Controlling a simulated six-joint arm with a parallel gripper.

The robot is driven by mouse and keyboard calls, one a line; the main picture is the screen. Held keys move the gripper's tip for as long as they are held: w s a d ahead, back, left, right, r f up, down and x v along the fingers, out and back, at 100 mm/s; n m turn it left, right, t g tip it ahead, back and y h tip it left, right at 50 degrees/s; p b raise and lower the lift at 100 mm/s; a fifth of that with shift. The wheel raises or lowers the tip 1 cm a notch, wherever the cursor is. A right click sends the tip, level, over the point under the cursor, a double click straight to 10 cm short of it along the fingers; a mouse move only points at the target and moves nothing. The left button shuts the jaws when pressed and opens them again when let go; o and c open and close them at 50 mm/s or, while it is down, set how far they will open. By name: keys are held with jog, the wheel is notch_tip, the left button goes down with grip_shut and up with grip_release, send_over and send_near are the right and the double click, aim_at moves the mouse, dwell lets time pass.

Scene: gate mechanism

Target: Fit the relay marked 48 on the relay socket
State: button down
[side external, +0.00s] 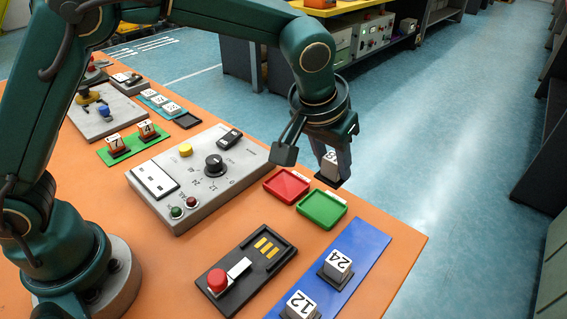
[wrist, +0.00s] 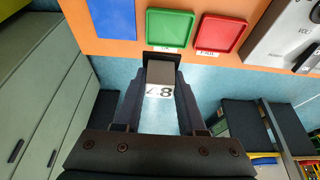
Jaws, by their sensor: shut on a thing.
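My gripper (side external: 332,172) is shut on a grey-white block with a dark base, the relay marked 48 (wrist: 159,91). The relay (side external: 329,160) is held above and beyond the orange table's far right edge, well clear of the surface.
A red tray (side external: 287,185) and a green tray (side external: 322,209) lie near the table's edge, closest to my gripper. A blue board (side external: 364,243) carries relays marked 24 and 12. A grey control box (side external: 200,175) stands left of the trays. Floor lies below the relay.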

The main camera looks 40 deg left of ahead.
aim_at(316, 175)
jog(key=a+m+h, duration=0.1)
jog(key=m, duration=0.2)
jog(key=s+a+m+g+h, duration=0.1)
jog(key=m, duration=0.2)
jog(key=s+a+r+m+h, duration=0.1)
jog(key=m, duration=0.2)
jog(key=shift+s+a, duration=0.2)
jog(key=shift+a, duration=0.15)
jog(key=s+d+f+m+g+y, duration=0.15)
jog(key=s+m+g, duration=0.3)
jog(key=m, duration=0.95)
jog(key=s+m+g+y, duration=0.2)
jog(key=s+m+g, duration=0.3)
jog(key=m, duration=0.8)
jog(key=shift+t+h, duration=0.25)
jog(key=shift+t, duration=0.4)
jog(key=shift+s+a+f, duration=0.1)
jog(key=shift+s+f, duration=0.1)
jog(key=shift+f, duration=1.6)
jog(key=shift+s+a+f, duration=0.1)
jog(key=shift+s+f, duration=0.05)
jog(key=shift+f, duration=1.65)
jog(key=shift+f, duration=0.15)
